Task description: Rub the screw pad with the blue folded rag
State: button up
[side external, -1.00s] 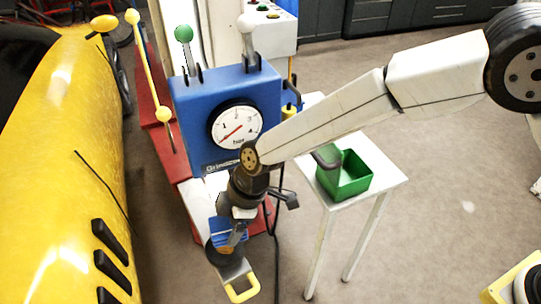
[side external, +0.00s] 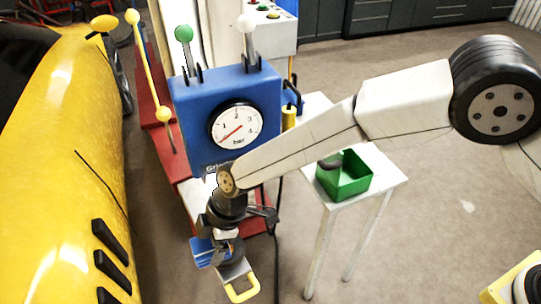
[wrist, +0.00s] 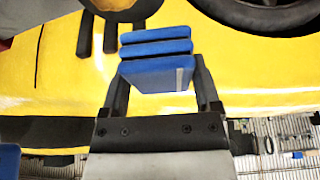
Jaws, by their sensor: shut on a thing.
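The blue folded rag (wrist: 157,75) is clamped between the two dark fingers of my gripper (wrist: 160,62) in the wrist view, its several layers stacked. In the side view my gripper (side external: 214,243) points down below the blue gauge cabinet, with the rag (side external: 202,252) at its left. Just right of the rag is a dark rounded part above a grey plate with a yellow handle (side external: 241,290). The rag looks apart from the plate; contact cannot be told. I cannot pick out the screw pad for sure, and my gripper hides part of this area.
The yellow car body (side external: 65,170) fills the left side, close to my gripper. The blue cabinet (side external: 190,105) with a dial stands behind. A green bin (side external: 350,180) sits on a white table (side external: 385,185) at right. The floor at right is mostly clear.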

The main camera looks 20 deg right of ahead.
notch_tip(320, 180, down, 4)
jog(key=shift+f, duration=0.1)
jog(key=shift+w+d+f, duration=0.15)
jog(key=shift+w+f, duration=0.05)
jog(key=shift+f, duration=0.1)
jog(key=shift+w+d+f, duration=0.15)
jog(key=shift+w+d, duration=2)
jog(key=shift+s+a, duration=2.15)
jog(key=shift+s, duration=0.15)
jog(key=shift+s+a+r, duration=0.15)
jog(key=shift+a+r, duration=0.05)
jog(key=shift+d+r, duration=0.1)
jog(key=shift+r, duration=3.85)
